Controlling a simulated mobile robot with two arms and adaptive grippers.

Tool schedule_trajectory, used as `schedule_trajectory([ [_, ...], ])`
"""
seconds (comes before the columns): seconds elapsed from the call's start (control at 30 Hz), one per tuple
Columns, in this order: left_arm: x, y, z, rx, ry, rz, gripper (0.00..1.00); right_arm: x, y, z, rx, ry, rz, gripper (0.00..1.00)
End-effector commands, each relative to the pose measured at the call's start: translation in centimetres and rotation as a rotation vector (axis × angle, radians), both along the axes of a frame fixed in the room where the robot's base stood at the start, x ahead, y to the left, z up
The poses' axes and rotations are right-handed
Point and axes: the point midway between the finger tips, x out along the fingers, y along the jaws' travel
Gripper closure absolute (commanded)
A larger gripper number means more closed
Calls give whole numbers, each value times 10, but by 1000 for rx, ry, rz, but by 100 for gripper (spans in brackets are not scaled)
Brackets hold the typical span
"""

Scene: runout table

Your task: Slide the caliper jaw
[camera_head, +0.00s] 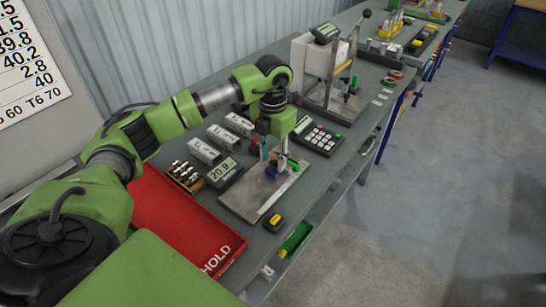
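A caliper-like fixture stands on a grey base plate (240,204). A long silver bar (279,193) lies slanting across the plate. Small blue, red and green parts cluster at its far end, and I cannot tell which one is the sliding jaw. My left gripper (275,155) points down over these parts. Its fingertips are small and mixed in with them, so whether it is open or touches anything is unclear. A display (222,171) beside the plate reads about 20.9. My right gripper is not in view.
A red HOLD tray (180,222) lies left of the plate, with a rack of small pins (184,174) behind it. A keypad (317,137) and a tall stand (322,68) are beyond. A yellow-and-black block (274,222) sits near the table's front edge.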

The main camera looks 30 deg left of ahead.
Motion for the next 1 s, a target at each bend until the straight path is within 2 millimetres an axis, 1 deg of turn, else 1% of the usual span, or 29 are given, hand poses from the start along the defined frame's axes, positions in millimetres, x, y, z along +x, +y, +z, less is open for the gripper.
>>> schedule_trajectory([
  [0.2, 0, 0, 1, 0, -1, 0, 67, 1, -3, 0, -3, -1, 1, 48],
  [0.27, 1, 0, 4, 0, -2, 0, 67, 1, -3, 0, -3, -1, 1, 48],
  [0.33, 1, 0, 11, 0, -4, 0, 67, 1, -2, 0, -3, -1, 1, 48],
  [0.47, 2, 0, 35, 0, -6, 0, 67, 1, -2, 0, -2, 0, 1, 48],
  [0.7, 1, 0, 86, 0, -5, 0, 67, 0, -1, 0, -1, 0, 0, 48],
  [0.83, 1, 0, 106, -1, -3, 0, 67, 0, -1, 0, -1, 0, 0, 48],
  [0.9, 1, 0, 113, 0, -2, 0, 67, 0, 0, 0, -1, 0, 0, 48],
  [1.0, 0, 0, 118, 0, 0, 1, 67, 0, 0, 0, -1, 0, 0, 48],
])
